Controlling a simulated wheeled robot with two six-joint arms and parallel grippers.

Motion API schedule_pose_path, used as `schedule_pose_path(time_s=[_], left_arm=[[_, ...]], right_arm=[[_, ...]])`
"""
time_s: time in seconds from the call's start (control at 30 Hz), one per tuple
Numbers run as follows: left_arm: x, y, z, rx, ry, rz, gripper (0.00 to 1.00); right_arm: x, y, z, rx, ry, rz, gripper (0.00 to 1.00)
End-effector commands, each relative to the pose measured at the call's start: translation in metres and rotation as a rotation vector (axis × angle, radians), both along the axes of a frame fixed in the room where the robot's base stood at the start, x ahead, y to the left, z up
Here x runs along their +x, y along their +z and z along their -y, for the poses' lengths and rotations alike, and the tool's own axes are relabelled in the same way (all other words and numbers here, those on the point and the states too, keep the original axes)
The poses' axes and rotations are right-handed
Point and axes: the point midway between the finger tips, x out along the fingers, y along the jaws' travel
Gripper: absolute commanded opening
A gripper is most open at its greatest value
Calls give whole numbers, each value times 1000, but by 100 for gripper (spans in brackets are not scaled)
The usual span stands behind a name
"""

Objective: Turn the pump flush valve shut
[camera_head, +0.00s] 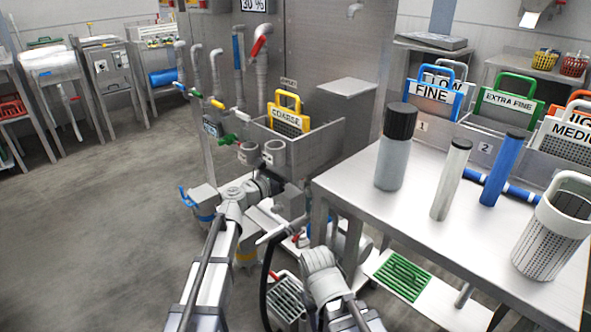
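No label in view names the pump flush valve, so I cannot tell which valve it is. Several coloured valve handles show on the pipes by the sink: a red handle (259,46), a yellow handle (217,104) and a green handle (228,138). Lower down, a grey pump-like body (203,196) carries a blue handle (184,197). My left arm reaches up from the bottom, and its end is among grey parts beside this body. My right arm comes in to its right, below the table edge. Both gripper ends blend into the grey parts, and their fingers are unclear.
A steel table (360,190) at right holds a black-capped cylinder (393,160), a blue tube (502,170) and a perforated basket (550,240). The sink (310,150) holds a yellow COARSE screen (288,118). A green grate (403,275) lies low. The left floor is clear.

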Motion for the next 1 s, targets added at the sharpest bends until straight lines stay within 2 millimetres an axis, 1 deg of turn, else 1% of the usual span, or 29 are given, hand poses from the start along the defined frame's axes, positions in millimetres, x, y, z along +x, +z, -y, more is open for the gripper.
schedule_pose_path(time_s=[0.03, 0.2, 0.27, 0.3, 1.0], left_arm=[[0, 0, 0, 0, 0, 0, 27], [0, 0, 0, 0, 0, 0, 8], [0, 0, 0, 0, 0, 0, 1], [0, 0, 0, 0, 0, 0, 0], [0, 0, 0, 0, 0, 0, 0]], right_arm=[[0, 0, 0, 0, 0, 0, 50], [0, 0, 0, 0, 0, 0, 50], [0, 0, 0, 0, 0, 0, 50], [0, 0, 0, 0, 0, 0, 50], [0, 0, 0, 0, 0, 0, 50]])
